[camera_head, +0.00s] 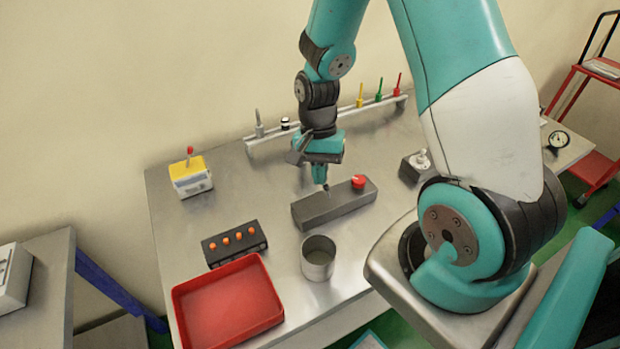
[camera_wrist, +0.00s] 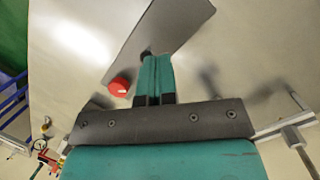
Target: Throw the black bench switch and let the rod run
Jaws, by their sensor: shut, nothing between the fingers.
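A long dark grey box (camera_head: 318,210) lies on the metal bench, with a red knob (camera_head: 358,181) at its right end. The box (camera_wrist: 178,20) and red knob (camera_wrist: 119,87) also show in the wrist view. My gripper (camera_head: 322,181) points down over the middle of the box, its fingers closed together and empty. In the wrist view, a small black piece (camera_wrist: 146,53) shows right at the fingertips (camera_wrist: 153,62); it may be the black switch lever, mostly hidden by the fingers. I cannot tell whether they touch it. I cannot make out the rod.
A red tray (camera_head: 228,305), a grey cup (camera_head: 318,257) and a black block with orange buttons (camera_head: 235,243) stand in front. A yellow-topped box with a red lever (camera_head: 191,174) is left, a dark box with a white knob (camera_head: 415,166) right. A rail (camera_head: 270,145) runs behind.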

